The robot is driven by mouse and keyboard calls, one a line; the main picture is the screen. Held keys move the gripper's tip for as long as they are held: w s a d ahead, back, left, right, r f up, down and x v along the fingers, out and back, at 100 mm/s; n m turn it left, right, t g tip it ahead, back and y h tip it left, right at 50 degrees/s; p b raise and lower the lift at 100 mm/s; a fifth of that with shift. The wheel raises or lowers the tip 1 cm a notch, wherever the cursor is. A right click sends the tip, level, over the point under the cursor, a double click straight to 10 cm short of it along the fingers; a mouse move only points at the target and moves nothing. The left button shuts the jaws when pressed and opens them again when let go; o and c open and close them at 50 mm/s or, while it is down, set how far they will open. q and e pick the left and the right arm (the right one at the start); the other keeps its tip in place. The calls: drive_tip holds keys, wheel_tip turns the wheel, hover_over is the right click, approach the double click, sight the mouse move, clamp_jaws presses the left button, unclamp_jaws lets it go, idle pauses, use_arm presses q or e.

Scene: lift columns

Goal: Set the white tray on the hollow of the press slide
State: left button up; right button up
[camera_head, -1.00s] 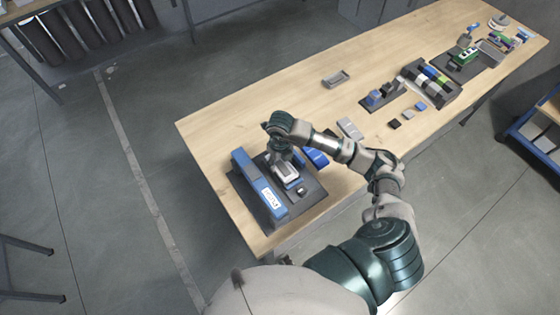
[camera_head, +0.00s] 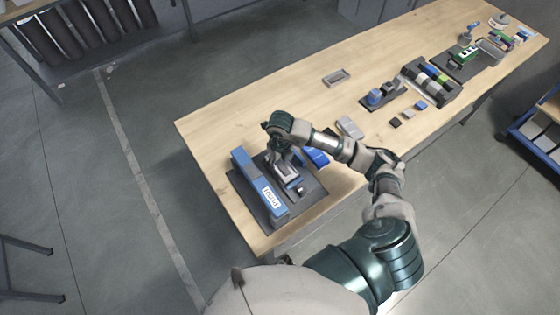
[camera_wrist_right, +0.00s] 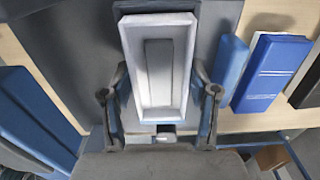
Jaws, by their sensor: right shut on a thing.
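The white tray (camera_head: 288,172) is a small oblong with a raised rim and a sunken middle. It fills the upper middle of the right wrist view (camera_wrist_right: 184,62). My right gripper (camera_wrist_right: 160,105) has a finger on either side of the tray's near part and is shut on it; it also shows in the head view (camera_head: 284,157). The tray is over the press, beside its long blue body (camera_head: 262,190) with a white label. The slide and its hollow are mostly hidden under the tray, so I cannot tell whether it is seated. My left gripper is not in view.
The press stands on a dark base plate (camera_head: 312,192) at the table's near left corner. A blue box (camera_head: 316,157) and a grey block (camera_head: 350,127) lie to its right. A grey open tray (camera_head: 337,77) lies farther back. Wooden tabletop (camera_head: 235,120) behind the press is clear.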

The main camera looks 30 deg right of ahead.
drive_tip(key=shift+f, duration=0.15)
drive_tip(key=o, duration=1.5)
drive_tip(key=shift+c, duration=0.2)
drive_tip(key=shift+r+p, duration=2.35)
drive_tip(key=shift+r, duration=1.25)
drive_tip(key=shift+f, duration=0.1)
